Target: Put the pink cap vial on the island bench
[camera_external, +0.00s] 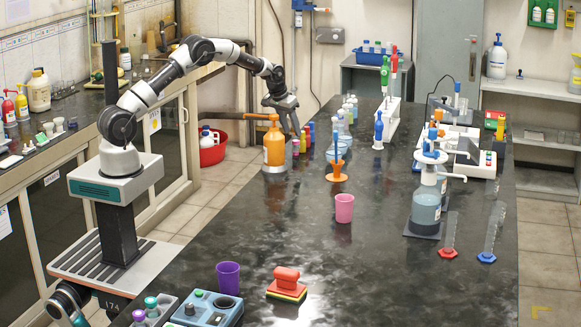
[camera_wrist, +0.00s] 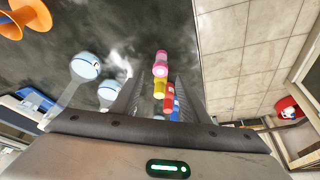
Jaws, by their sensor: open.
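The pink cap vial (camera_wrist: 161,62) is at the end of a short row of coloured vials on the dark island bench (camera_external: 215,295). In the external view the pink vial (camera_external: 295,148) appears upright near the bench's left edge, just right of the orange bottle. My gripper (camera_external: 297,131) is above this row, pointing down, open, with nothing held. In the wrist view the two fingers of my gripper (camera_wrist: 156,88) stand on either side of the row, with the pink vial ahead of and between the fingertips.
Yellow (camera_wrist: 160,87), red (camera_wrist: 169,100) and blue vials continue the row towards my gripper. An orange bottle (camera_external: 274,146) stands close at left, round flasks (camera_wrist: 86,66) on the other side. A pink cup (camera_external: 344,208) stands mid-bench. The front middle surface has free room.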

